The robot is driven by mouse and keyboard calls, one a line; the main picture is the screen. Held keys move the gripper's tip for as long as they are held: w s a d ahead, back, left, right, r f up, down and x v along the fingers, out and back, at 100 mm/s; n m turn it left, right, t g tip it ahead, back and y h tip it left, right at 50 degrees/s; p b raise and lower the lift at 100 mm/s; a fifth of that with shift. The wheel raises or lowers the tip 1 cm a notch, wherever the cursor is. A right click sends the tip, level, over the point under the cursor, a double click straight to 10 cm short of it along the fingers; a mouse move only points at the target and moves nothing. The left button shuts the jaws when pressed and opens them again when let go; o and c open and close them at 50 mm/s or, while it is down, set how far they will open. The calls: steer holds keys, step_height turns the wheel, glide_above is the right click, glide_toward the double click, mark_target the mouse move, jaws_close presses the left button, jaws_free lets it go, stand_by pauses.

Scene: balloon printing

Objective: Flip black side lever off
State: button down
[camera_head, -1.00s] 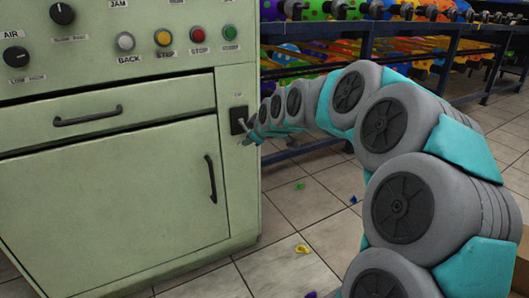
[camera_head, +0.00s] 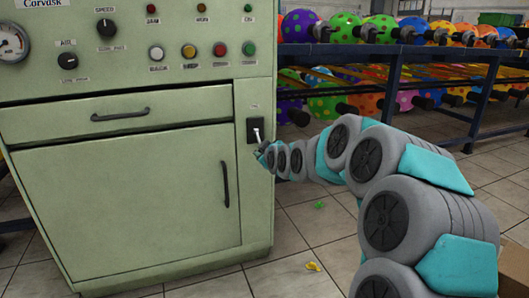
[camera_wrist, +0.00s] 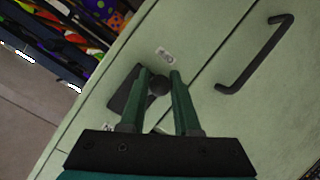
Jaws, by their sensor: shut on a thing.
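The side lever sits on a black switch plate (camera_head: 254,126) at the right edge of the green machine's front. In the head view the lever (camera_head: 258,135) shows as a small pale stick, partly hidden by the hand. In the wrist view its dark round knob (camera_wrist: 158,85) lies between the green fingertips, with the black plate (camera_wrist: 127,91) behind. My gripper (camera_wrist: 160,79) is shut on the lever. In the head view my gripper (camera_head: 264,152) is small, just below and right of the plate.
A drawer handle (camera_head: 120,115) and a vertical door handle (camera_head: 225,184) stick out from the machine. Knobs and coloured buttons (camera_head: 189,51) line the panel above. A rack of balloons (camera_head: 385,75) stands behind on the right.

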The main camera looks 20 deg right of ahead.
steer(key=shift+f, duration=0.1)
steer(key=c, duration=0.6)
jaws_free()
steer(key=shift+c, duration=0.2)
steer(key=v, duration=0.7)
steer(key=shift+s+p, duration=0.4)
steer(key=shift+p, duration=0.05)
